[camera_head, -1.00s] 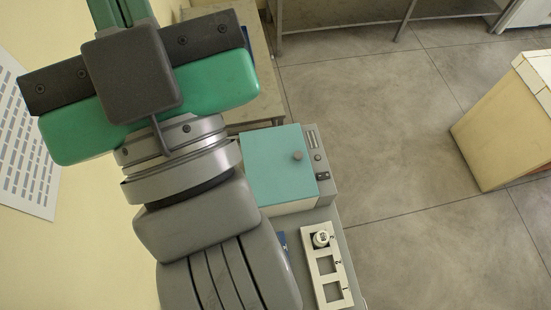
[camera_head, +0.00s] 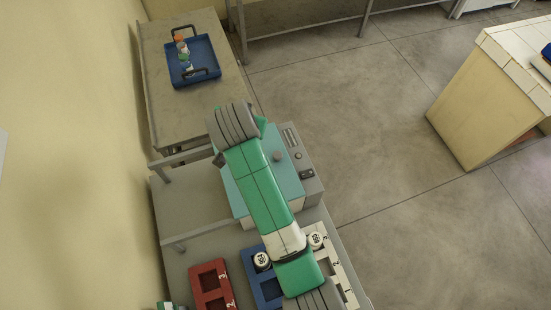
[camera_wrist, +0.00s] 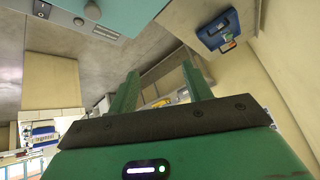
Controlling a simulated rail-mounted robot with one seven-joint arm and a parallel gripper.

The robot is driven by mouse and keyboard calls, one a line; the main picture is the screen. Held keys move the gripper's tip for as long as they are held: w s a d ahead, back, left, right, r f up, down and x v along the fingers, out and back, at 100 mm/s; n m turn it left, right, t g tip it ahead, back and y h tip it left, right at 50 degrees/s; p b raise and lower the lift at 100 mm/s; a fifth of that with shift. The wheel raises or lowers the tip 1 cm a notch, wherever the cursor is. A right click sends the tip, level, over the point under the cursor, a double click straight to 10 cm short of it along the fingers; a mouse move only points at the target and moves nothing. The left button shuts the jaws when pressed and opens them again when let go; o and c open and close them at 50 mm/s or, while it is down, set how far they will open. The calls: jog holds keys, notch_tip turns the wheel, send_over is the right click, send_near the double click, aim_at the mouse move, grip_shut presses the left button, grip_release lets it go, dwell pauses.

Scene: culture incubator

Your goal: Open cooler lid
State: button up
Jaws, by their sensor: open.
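The lid looks shut. My arm crosses over it in the head view and hides its middle. The gripper is largely hidden behind my arm in the head view.
A red rack (camera_head: 212,284), a blue rack (camera_head: 263,290) and a white rack (camera_head: 342,273) stand near the cooler, with white-capped bottles at the blue and white ones. A blue tray (camera_head: 212,62) holding bottles sits on the far table (camera_head: 152,105). Open floor lies to the right.

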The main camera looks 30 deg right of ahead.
aim_at(277, 155)
jog(key=s+d+f+g, duration=0.1)
jog(key=d+f, duration=0.1)
jog(key=f, duration=0.4)
jog(key=s+d+f+m+g, duration=0.1)
jog(key=d+f, duration=0.2)
jog(key=f, duration=0.3)
jog(key=s+d+f+m+g+b, duration=0.1)
jog(key=d+f+g, duration=0.1)
jog(key=f, duration=0.3)
jog(key=shift+s+d+f, duration=0.2)
jog(key=shift+s+f, duration=0.1)
jog(key=shift+f, duration=0.1)
grip_shut()
